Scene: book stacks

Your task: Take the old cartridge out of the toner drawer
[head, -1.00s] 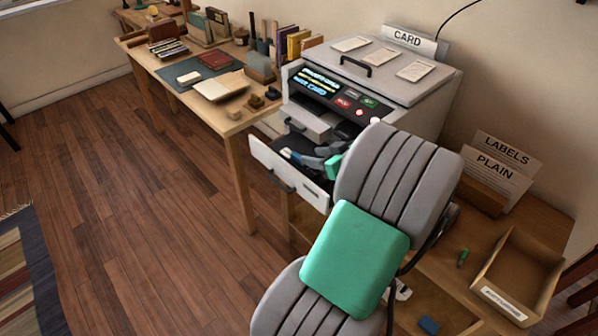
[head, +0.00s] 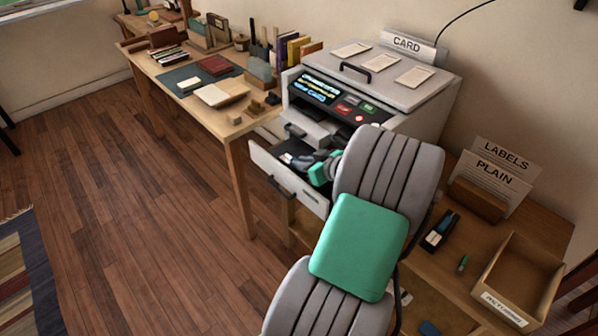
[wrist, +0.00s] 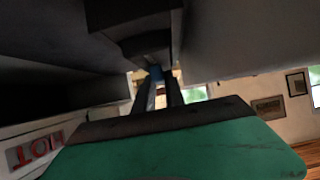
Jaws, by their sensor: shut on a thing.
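The toner drawer (head: 312,197) stands pulled out of the front of the grey printer (head: 420,95). My gripper (head: 297,160) is at the drawer's inner part, just above it. In the wrist view its two dark fingers (wrist: 157,88) close on a small blue part under a dark body (wrist: 135,30), which I take to be the old cartridge. Most of that body is hidden in the head view by my gripper and the drawer wall. I cannot tell whether it touches the drawer floor.
A black cartridge-like block (head: 440,231) with a blue patch lies on the right table. An open cardboard box (head: 515,278) stands beside it, near a green marker (head: 463,263). A red HOT label (wrist: 38,149) shows close at left in the wrist view.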

